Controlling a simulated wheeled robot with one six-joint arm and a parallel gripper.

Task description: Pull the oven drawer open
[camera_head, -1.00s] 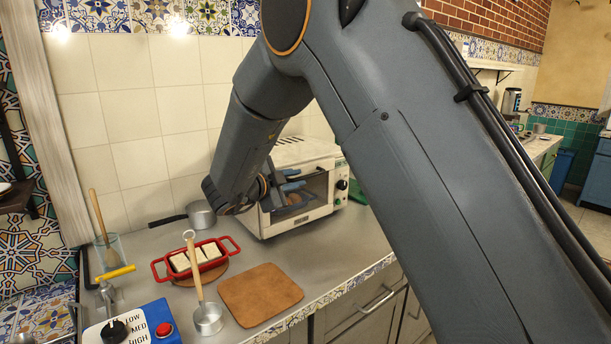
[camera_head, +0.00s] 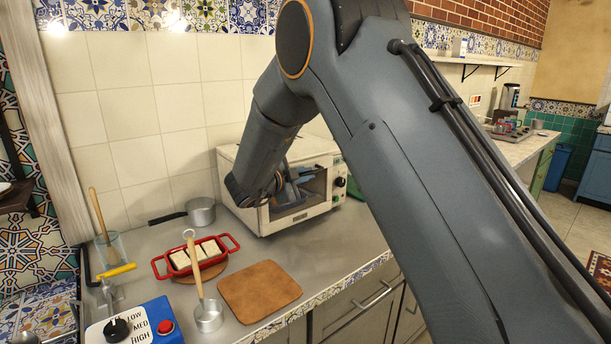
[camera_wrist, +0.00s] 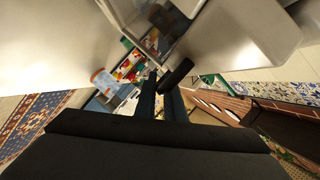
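The oven (camera_head: 232,165) is a small cream countertop oven against the tiled wall, with a dark glazed front and a dark knob (camera_head: 338,182) at its right. My gripper (camera_head: 290,190) is at the oven's front, partly hidden behind my own forearm and wrist. Its dark fingers (camera_wrist: 160,98) show in the wrist view, close together. Whether they touch or grip any part of the oven cannot be told. The drawer cannot be clearly picked out from the oven's front. Pale metal panels (camera_wrist: 245,45) fill the top of the wrist view.
On the grey counter (camera_head: 320,255) are a red dish (camera_head: 218,258) with white blocks, a saucepan (camera_head: 201,212), a brown board (camera_head: 260,291), a ladle (camera_head: 208,317) and a blue control box (camera_head: 160,318). Bare counter lies before the oven.

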